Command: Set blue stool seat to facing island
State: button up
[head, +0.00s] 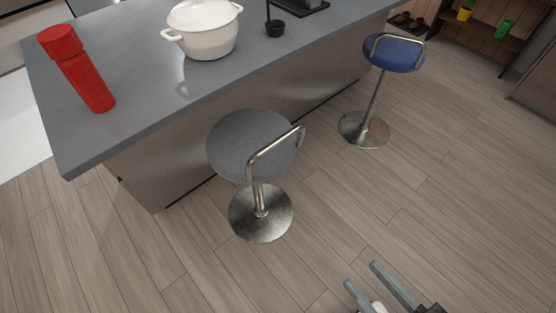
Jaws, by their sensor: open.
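The blue stool (397,56) stands at the upper right, beside the long side of the grey island (130,55). A metal column runs down from the seat to a round metal base on the floor. My gripper (362,278) shows at the bottom edge, right of centre. Its two grey fingers are apart with nothing between them. It is well short of the blue stool, over bare floor. Part of it is cut off by the frame.
A grey stool (236,138) stands nearer, by the island, its metal bar on the right. A red mill (78,72) and a white pot (209,32) stand on the island. A wooden shelf (482,32) is at the upper right. The floor (430,190) on the right is clear.

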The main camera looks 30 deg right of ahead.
aim_at(396, 53)
jog(key=z, duration=1.25)
